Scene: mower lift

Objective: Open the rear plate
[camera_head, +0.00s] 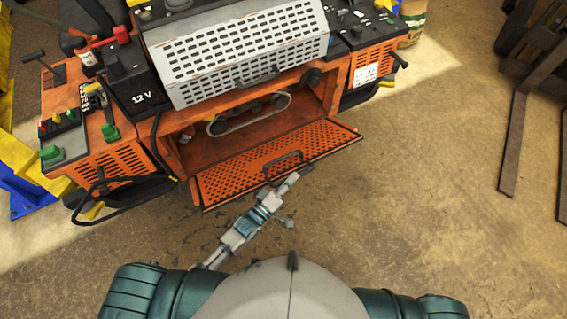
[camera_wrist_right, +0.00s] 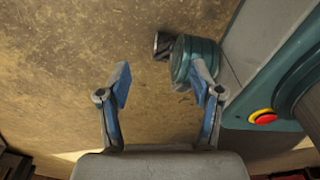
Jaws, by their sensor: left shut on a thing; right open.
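The rear plate (camera_head: 240,179) is an orange perforated panel at the back of the orange mower, in the head view. It is hinged down and slopes outward, and the compartment (camera_head: 210,148) behind it is exposed. A dark handle (camera_head: 283,158) stands on the plate. My left gripper (camera_head: 283,184) is at the handle's lower right end, shut on it; the fingertips are small and partly hidden.
A grey perforated cover (camera_head: 240,50) with its own handle lies above the compartment. A belt drive (camera_head: 245,113) shows inside. A black cable (camera_head: 110,182) hangs at the left. Forklift forks (camera_head: 513,140) stand at the right. The brown floor (camera_head: 420,200) between is clear.

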